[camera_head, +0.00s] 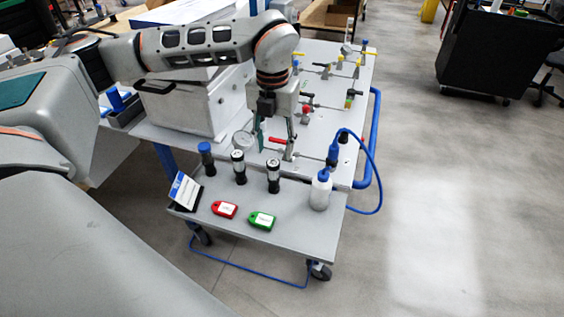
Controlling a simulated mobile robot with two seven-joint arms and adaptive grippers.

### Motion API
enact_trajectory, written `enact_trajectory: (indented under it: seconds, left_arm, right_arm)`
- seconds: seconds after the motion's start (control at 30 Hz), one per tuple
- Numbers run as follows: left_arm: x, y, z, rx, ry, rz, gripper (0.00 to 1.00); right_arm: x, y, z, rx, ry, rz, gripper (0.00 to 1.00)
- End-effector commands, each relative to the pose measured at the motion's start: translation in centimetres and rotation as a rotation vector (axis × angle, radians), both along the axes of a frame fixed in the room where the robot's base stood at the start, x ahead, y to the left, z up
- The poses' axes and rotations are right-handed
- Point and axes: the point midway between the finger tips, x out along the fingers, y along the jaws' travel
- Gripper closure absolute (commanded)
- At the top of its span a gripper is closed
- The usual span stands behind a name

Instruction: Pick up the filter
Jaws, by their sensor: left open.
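Several small upright cylinders stand in a row on the front shelf of the grey cart (230,232). One is blue and dark (206,158), and two are black with a white band, a left one (239,168) and a right one (273,177). I cannot tell for sure which of them is the filter. My left gripper (275,142) points down with its fingers apart, above the cart behind the two black and white cylinders. My right gripper is out of view.
A white bottle (320,190) with a blue hose stands at the shelf's right. A red tag (225,209), a green tag (262,221) and a tilted sign (185,191) are in front. A red-handled valve (287,146) and a round gauge (243,140) are close to my left gripper.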

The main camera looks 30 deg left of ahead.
Motion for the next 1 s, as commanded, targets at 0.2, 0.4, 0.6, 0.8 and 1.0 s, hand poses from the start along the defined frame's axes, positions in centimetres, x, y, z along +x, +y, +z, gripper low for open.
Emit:
enact_trajectory:
  seconds: [0.2, 0.4, 0.6, 0.8, 1.0]
  left_arm:
    - [-0.1, 0.0, -2.3, 0.000, 0.003, 0.000, 0.56]
    - [-0.4, 0.0, -4.8, 0.000, 0.006, -0.002, 0.56]
    - [-0.4, -0.1, -7.2, -0.001, 0.003, -0.002, 0.56]
    - [-0.3, -0.1, -7.5, -0.001, 0.001, -0.002, 0.56]
    - [-0.3, -0.1, -7.5, -0.001, 0.001, -0.002, 0.82]
  right_arm:
    - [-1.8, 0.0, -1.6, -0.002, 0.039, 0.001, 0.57]
    - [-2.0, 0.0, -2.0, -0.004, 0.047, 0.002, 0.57]
    - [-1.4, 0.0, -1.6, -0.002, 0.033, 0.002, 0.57]
    - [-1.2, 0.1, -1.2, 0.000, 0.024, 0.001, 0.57]
    - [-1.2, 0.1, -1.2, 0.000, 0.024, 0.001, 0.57]
